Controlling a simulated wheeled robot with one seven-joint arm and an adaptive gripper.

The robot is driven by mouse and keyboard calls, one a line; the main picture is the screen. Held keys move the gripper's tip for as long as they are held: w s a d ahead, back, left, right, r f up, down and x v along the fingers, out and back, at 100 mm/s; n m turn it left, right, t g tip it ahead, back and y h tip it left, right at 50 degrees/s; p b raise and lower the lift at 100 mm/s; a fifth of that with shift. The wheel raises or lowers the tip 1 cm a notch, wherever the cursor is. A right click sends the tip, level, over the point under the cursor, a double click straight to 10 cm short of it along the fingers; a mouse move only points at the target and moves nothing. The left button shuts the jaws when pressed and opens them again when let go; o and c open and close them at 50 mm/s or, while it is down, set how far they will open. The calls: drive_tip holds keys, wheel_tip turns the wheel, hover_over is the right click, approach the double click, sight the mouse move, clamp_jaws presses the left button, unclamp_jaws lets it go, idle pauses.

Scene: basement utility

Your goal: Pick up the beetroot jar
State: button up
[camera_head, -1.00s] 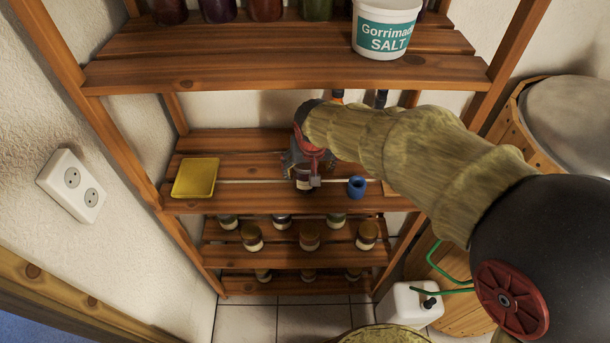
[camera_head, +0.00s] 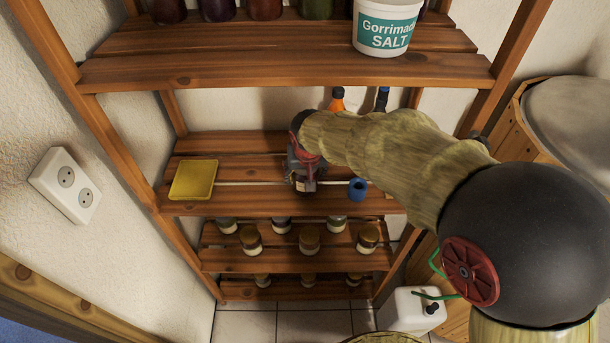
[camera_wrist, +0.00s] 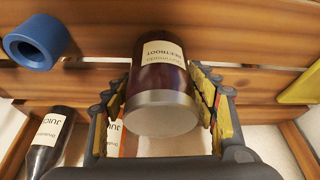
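The beetroot jar (camera_wrist: 158,82) is dark red with a cream label and a grey lid that faces the wrist camera. In the head view the jar (camera_head: 305,186) is at the front of the middle shelf (camera_head: 250,208), partly hidden by my gripper. My gripper (camera_wrist: 158,78) has one finger on each side of the jar. A narrow gap shows beside the left finger; the right finger is very close to the jar, and contact there is unclear. I cannot see clearly whether the jar's base rests on the slats.
The upper shelf (camera_head: 280,72) overhangs, holding jars and a salt tub (camera_head: 386,27). Several jars stand below.

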drive_tip(key=c, duration=1)
drive_tip(key=shift+r, duration=0.1)
drive_tip(key=shift+c, duration=0.5)
